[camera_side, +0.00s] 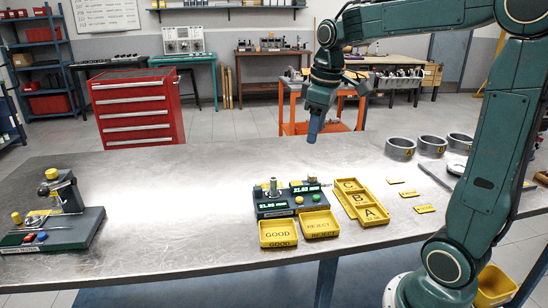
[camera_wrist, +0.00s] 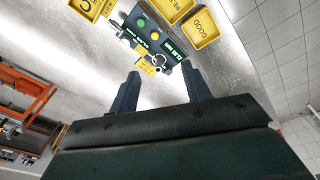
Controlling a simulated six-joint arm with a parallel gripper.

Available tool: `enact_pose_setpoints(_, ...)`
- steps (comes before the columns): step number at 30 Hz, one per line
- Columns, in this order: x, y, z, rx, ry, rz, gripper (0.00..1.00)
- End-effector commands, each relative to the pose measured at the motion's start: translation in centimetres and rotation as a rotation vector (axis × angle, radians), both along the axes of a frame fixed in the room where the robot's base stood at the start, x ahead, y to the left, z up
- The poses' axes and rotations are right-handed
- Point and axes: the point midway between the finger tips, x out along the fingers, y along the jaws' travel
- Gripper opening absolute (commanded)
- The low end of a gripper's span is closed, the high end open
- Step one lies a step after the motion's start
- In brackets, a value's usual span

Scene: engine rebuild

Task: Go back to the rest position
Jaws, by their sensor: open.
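My gripper (camera_side: 314,128) hangs high above the bench, fingers pointing down, in the side view. In the wrist view my gripper (camera_wrist: 158,88) has its two dark fingers spread apart with nothing between them. Below it on the bench stands the gauge unit (camera_side: 288,200) with two green displays; it also shows in the wrist view (camera_wrist: 155,42). A small metal cylinder stands on its left half in the side view.
Yellow GOOD (camera_side: 278,233) and REJECT (camera_side: 320,224) trays sit before the gauge. A lettered yellow tray (camera_side: 382,216), small yellow tags and grey rings (camera_side: 400,148) are to the right. A press-like fixture (camera_side: 58,215) stands far left. The bench (camera_side: 170,190) between is bare.

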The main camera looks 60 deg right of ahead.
Motion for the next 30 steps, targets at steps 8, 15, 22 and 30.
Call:
enact_pose_setpoints(8,-4.5,5.2,0.8,0.006,-0.11,-0.059,0.48)
enact_pose_setpoints(15,-8.6,8.6,0.2,0.035,-0.202,-0.11,0.48)
enact_pose_setpoints(22,-12.3,11.0,-1.2,0.082,-0.284,-0.157,0.48)
enact_pose_setpoints(30,-14.6,12.1,-2.6,0.122,-0.336,-0.19,0.48)
